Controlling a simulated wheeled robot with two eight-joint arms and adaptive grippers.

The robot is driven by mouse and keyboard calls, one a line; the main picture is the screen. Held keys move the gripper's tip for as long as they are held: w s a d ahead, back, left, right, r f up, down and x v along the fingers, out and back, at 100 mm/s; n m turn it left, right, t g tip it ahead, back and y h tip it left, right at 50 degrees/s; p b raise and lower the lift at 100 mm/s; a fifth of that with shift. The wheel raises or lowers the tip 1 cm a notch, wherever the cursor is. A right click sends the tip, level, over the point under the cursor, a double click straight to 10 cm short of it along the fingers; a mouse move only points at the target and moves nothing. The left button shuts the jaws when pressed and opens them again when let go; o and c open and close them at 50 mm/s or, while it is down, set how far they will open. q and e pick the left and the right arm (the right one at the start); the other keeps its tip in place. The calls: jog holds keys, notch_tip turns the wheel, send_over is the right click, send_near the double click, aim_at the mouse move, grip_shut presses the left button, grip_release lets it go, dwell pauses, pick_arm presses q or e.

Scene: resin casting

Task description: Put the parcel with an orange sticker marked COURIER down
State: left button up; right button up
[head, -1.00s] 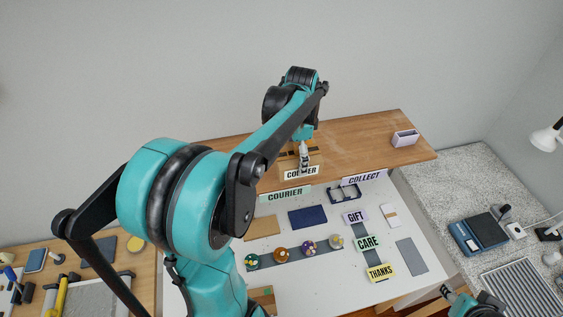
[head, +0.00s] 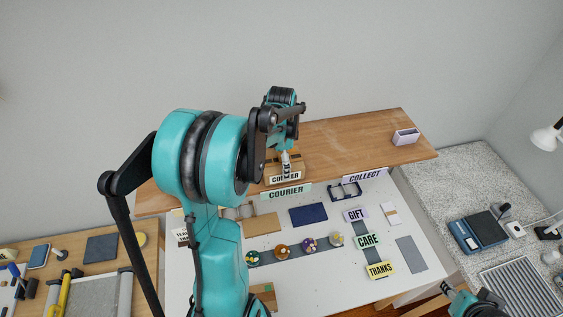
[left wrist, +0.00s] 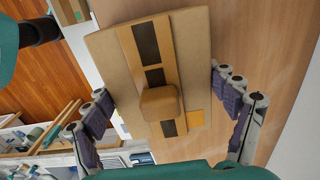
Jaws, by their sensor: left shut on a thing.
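The brown parcel (head: 272,171) is at the left part of the raised wooden shelf, above the green COURIER sign (head: 287,192). Its front bears a pale label reading COURIER. My left gripper (head: 286,164) reaches down over it and is shut on it. In the left wrist view the parcel (left wrist: 110,55) lies between the two fingers, with dark strips, a raised brown block and an orange sticker (left wrist: 195,118) on top. I cannot tell whether its underside touches the shelf. My right gripper (head: 449,290) is at the lower right edge, away from the parcel; its jaws are unclear.
The wooden shelf (head: 360,140) is clear to the right up to a small pale box (head: 405,136). A COLLECT sign (head: 364,175) hangs at its front edge. Below, the white table holds GIFT (head: 355,215), CARE (head: 367,241) and THANKS (head: 380,269) cards and several round items.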

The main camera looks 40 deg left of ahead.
pick_arm(q)
jog(key=shift+f, duration=0.2)
jog(key=o, duration=1.3)
jog(key=shift+r, duration=0.25)
notch_tip(320, 180, up, 12)
jog(key=shift+f, duration=0.25)
jog(key=shift+d+r, duration=0.2)
jog(key=shift+d, duration=0.1)
jog(key=s+d+f+n+t, duration=0.1)
jog(key=s+d+n+t, duration=0.1)
jog(key=d, duration=0.4)
jog(key=s+d+f+n+t, duration=0.1)
jog(key=s+d+n+t, duration=0.1)
jog(key=s+d, duration=0.3)
jog(key=s+d+f+n+t, duration=0.2)
jog(key=s+d+n+t, duration=0.1)
jog(key=d, duration=0.6)
jog(key=shift+s+n, duration=0.35)
jog(key=shift+n, duration=0.05)
